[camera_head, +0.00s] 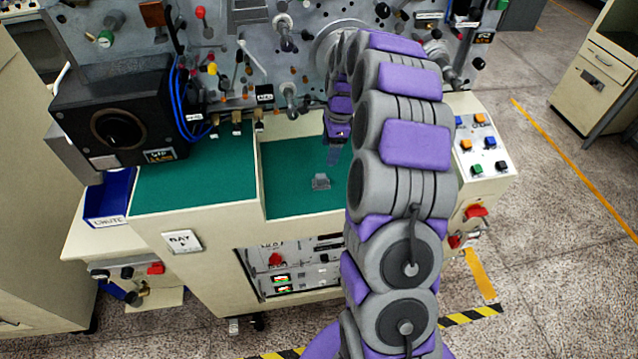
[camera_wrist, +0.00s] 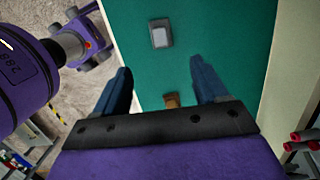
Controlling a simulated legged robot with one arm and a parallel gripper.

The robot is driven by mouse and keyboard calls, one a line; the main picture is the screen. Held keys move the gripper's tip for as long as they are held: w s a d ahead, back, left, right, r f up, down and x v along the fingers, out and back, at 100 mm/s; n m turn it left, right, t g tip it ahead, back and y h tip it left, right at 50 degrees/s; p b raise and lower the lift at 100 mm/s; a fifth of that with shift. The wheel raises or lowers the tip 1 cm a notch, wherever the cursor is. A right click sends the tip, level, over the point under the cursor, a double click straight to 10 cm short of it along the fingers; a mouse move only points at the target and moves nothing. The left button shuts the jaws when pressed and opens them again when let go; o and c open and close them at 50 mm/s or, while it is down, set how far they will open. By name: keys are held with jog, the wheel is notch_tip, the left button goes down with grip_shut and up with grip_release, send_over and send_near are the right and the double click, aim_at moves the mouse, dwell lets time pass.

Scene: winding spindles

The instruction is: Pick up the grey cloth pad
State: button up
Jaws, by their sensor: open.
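A small grey object (camera_head: 320,182), which I take to be the grey cloth pad, lies on the green surface of the bench's lower bay. It also shows in the wrist view (camera_wrist: 160,35), light grey with a darker edge, near the top of the picture. My gripper (camera_wrist: 161,72) is open and empty over the green surface. The pad lies beyond the fingertips, apart from them. In the head view my gripper (camera_head: 334,152) appears behind the pad, its fingers partly hidden by my arm.
A small brown piece (camera_wrist: 171,100) shows between the fingers, partly hidden by the gripper's body. Cream walls edge the green surface (camera_head: 290,205). A machine panel with knobs and spindles (camera_head: 240,35) stands behind. A black box (camera_head: 115,130) is at left, a button panel (camera_head: 482,145) at right.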

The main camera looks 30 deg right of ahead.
aim_at(320, 176)
jog(key=f, duration=0.2)
jog(key=f+b, duration=0.1)
jog(key=f, duration=0.2)
jog(key=a+f, duration=0.1)
jog(key=f, duration=0.2)
jog(key=shift+w, duration=0.15)
jog(key=shift+w+a+f+b, duration=0.2)
jog(key=shift+f+b, duration=0.1)
jog(key=shift+f, duration=0.6)
jog(key=shift+w+a+f+b, duration=0.15)
jog(key=shift+f+b, duration=0.1)
jog(key=shift+f, duration=0.65)
jog(key=shift+w+a+f+b, duration=0.1)
jog(key=shift+a+f+b, duration=0.15)
jog(key=shift+f, duration=0.65)
jog(key=shift+s, duration=0.1)
jog(key=c, duration=1.2)
jog(key=shift+r, duration=0.2)
jog(key=shift+r+p, duration=0.5)
jog(key=shift+r, duration=1.1)
jog(key=s+a, duration=0.1)
jog(key=s, duration=0.4)
jog(key=s+a+r+p, duration=0.1)
jog(key=s+a, duration=0.1)
jog(key=s, duration=0.3)
jog(key=s+a+p, duration=0.1)
jog(key=s, duration=0.4)
jog(key=shift+s+a+r, duration=0.15)
jog(key=shift+a+r, duration=0.1)
jog(key=shift+r, duration=0.05)
